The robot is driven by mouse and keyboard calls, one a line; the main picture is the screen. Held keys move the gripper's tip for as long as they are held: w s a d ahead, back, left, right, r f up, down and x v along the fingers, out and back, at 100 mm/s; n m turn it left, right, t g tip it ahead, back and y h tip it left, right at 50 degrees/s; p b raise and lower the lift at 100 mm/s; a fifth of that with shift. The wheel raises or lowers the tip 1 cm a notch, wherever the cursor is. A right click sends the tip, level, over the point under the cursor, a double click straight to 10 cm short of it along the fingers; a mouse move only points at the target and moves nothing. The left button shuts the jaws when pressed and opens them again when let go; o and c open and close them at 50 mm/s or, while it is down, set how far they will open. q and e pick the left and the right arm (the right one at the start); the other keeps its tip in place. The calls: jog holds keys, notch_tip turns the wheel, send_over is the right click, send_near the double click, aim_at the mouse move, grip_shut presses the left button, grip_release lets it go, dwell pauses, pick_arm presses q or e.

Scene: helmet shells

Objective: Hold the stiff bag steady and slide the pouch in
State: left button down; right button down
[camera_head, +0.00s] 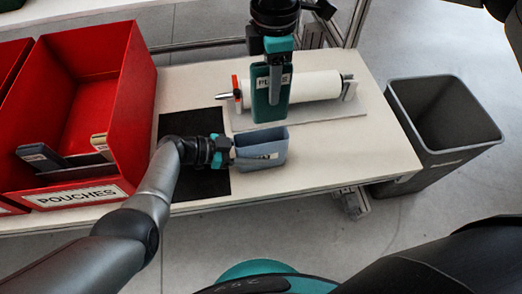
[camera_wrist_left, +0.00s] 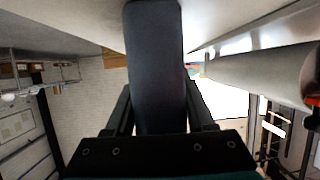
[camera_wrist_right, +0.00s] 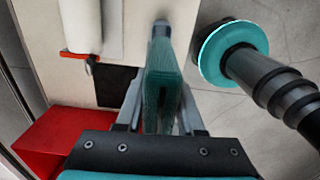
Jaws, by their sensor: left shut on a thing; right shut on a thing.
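The stiff bag (camera_head: 268,148) is a blue-grey, open-topped sleeve near the table's front edge, standing roughly upright. My left gripper (camera_head: 234,155) is shut on its left side; in the left wrist view the bag (camera_wrist_left: 155,50) fills the space between the fingers. The pouch (camera_head: 262,98) is dark green, flat and upright, with a pale label partly hidden by the gripper. My right gripper (camera_head: 275,65) is shut on its upper part from above. In the head view the pouch's lower end shows just above and behind the bag's opening. The pouch also shows in the right wrist view (camera_wrist_right: 163,88).
A white roll (camera_head: 315,86) on a grey board lies behind the bag. A black mat (camera_head: 180,124) lies left of it. A red bin (camera_head: 130,100) labelled POUCHES holds several flat items. A grey waste bin (camera_head: 440,110) stands right of the table.

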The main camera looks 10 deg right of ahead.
dwell(0.3)
notch_tip(320, 180, down, 14)
jog(key=shift+r, duration=0.2)
dwell(2.7)
jog(key=shift+c, duration=2.2)
grip_release()
jog(key=shift+r, duration=0.1)
notch_tip(320, 180, up, 12)
jog(key=shift+f, duration=0.1)
